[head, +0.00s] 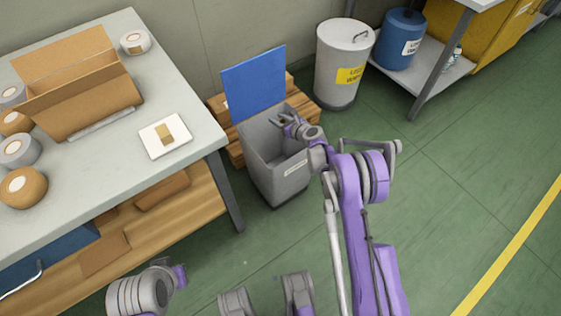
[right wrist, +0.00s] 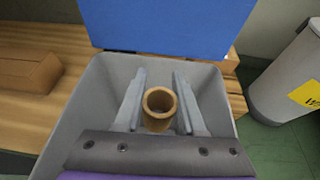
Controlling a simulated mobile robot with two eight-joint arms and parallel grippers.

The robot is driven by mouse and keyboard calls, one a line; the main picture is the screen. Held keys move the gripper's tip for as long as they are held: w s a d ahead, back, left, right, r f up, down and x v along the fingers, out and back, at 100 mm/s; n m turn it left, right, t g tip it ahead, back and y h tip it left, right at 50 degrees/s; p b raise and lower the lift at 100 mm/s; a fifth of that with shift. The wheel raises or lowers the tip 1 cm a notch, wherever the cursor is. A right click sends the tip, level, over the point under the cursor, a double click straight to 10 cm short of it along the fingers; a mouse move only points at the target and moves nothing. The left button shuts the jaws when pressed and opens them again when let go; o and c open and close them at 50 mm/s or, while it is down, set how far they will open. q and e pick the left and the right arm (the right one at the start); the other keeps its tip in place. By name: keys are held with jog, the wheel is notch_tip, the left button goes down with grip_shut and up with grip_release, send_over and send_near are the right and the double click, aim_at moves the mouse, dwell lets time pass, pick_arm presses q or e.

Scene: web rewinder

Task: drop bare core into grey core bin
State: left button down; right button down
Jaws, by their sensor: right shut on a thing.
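My right gripper (head: 284,121) is over the opening of the grey core bin (head: 279,184), below its upright blue lid (head: 254,84). In the right wrist view the gripper (right wrist: 159,80) is shut on the bare core (right wrist: 160,122), a short brown hollow tube with its open end facing the camera. The grey bin's walls (right wrist: 88,95) surround the core and fingers in that view. The bin's inside looks empty where it shows. In the head view the core is too small to make out clearly. My left gripper's fingers do not show.
A table (head: 105,178) with tape rolls, a cardboard box (head: 85,90) and a white card stands at the left. A wooden pallet (head: 236,150) lies behind the bin. A lidded grey-white bin (head: 340,65) and a blue drum (head: 400,40) stand beyond. Floor at right is clear.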

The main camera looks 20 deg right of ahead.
notch_tip(320, 180, down, 4)
jog(key=shift+f+b, duration=0.1)
jog(key=shift+b, duration=0.65)
jog(key=shift+c, duration=2.1)
grip_release()
jog(key=shift+s+d, duration=0.1)
jog(key=p+v, duration=0.2)
jog(key=v, duration=0.8)
jog(key=shift+s+r, duration=0.25)
jog(key=shift+d, duration=0.1)
